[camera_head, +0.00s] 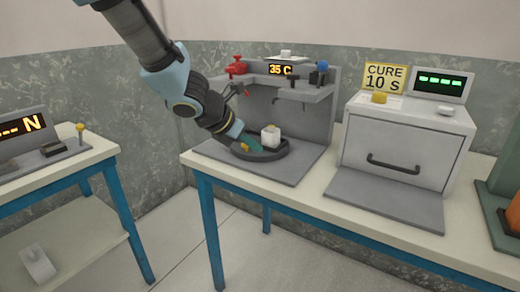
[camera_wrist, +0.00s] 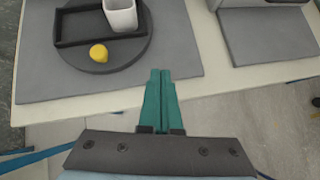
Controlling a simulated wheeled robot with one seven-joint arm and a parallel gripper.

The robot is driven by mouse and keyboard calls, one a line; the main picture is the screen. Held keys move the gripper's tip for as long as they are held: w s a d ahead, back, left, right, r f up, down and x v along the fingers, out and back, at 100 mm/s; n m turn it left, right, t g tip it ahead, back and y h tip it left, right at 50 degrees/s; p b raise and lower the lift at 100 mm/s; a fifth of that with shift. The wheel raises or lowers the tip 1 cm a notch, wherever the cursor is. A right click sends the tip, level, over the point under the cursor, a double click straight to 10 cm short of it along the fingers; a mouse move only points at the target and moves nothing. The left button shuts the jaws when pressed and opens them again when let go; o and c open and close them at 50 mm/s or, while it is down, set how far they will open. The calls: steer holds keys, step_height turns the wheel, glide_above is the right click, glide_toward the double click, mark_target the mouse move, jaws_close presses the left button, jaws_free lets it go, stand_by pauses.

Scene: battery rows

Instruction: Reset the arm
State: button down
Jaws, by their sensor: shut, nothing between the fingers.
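My gripper (camera_wrist: 160,76) shows in the wrist view with its two green fingers together and nothing between them. In the head view my arm comes down from the top left and my gripper (camera_head: 236,130) is over the near side of a dark round plate (camera_head: 273,155). The round plate also shows in the wrist view (camera_wrist: 140,54), ahead of the fingertips. A white block-like cup (camera_head: 270,136) stands on it, in a dark rectangular tray (camera_wrist: 75,40). A yellow knob (camera_wrist: 98,53) sits near the plate's edge.
The station has a "35 C" display (camera_head: 280,70), a red fitting (camera_head: 236,66) and a blue knob (camera_head: 322,66). Right of it is a closed grey box with a drawer handle (camera_head: 393,163) and a "CURE 10 S" sign (camera_head: 385,78). Another table (camera_head: 60,170) stands left, across a floor gap.

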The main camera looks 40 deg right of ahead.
steer(key=v, duration=0.3)
steer(key=shift+s, duration=0.3)
steer(key=w+a+m+t+y+p, duration=0.1)
steer(key=w+a+m, duration=0.2)
steer(key=a, duration=0.3)
steer(key=w+a+m+y+p, duration=0.1)
steer(key=w+a+m+p, duration=0.1)
steer(key=w+a, duration=0.25)
steer(key=a+m+y+p, duration=0.3)
steer(key=a+m, duration=1.1)
steer(key=a, duration=2.1)
steer(key=y, duration=0.3)
steer(key=shift+a+r+y+p, duration=0.2)
steer(key=shift+a+y+p, duration=0.1)
steer(key=shift+y+p, duration=0.1)
